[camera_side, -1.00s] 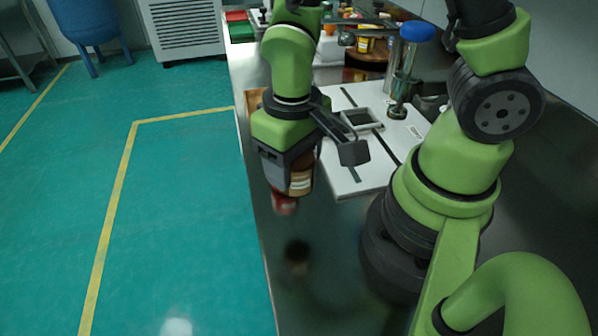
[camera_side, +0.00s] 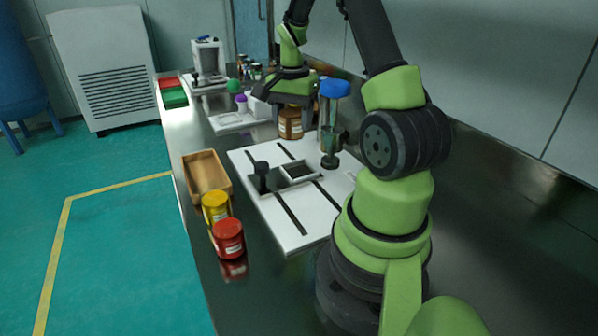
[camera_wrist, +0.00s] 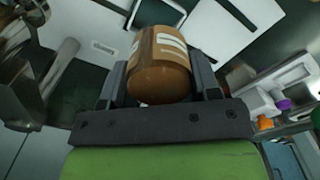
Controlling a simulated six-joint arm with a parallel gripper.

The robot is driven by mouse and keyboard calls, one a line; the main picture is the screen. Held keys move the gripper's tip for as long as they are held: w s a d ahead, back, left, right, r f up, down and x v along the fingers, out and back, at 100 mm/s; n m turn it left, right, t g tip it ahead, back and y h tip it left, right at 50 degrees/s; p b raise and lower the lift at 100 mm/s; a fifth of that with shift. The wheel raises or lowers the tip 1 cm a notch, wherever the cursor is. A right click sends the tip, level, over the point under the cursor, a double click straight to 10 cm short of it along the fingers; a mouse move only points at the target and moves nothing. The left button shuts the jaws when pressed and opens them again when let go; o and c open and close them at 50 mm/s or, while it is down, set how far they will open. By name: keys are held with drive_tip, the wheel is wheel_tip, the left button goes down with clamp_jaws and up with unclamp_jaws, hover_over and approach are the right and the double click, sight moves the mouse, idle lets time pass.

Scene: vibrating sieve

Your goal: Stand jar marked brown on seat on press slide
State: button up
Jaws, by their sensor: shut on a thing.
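My gripper (camera_side: 291,100) is shut on a brown jar (camera_side: 290,124) with a pale label, beyond the white press base near the blue-capped column. In the wrist view the jar (camera_wrist: 160,68) sits between the two fingers of the gripper (camera_wrist: 160,88). The side view does not clearly show the gap under the jar. The press slide (camera_side: 275,184) lies on the white base (camera_side: 262,210), with a black knob at its left. Its square framed seat (camera_side: 300,170) looks empty. The jar is apart from the seat.
A yellow jar (camera_side: 216,206) and a red jar (camera_side: 228,238) stand at the bench's front left, by a wooden tray (camera_side: 206,176). The blue-capped metal column (camera_side: 334,115) rises just right of the held jar. Bottles and white equipment (camera_side: 207,60) stand farther back.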

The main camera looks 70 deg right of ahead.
drive_tip(key=shift+s+d+f+m, duration=0.45)
drive_tip(key=shift+s+d+m, duration=0.1)
drive_tip(key=shift+d, duration=0.25)
hover_over(300, 171)
wheel_tip(300, 171, down, 4)
drive_tip(key=shift+f, duration=2.45)
drive_tip(key=shift+f, duration=0.15)
drive_tip(key=o, duration=0.9)
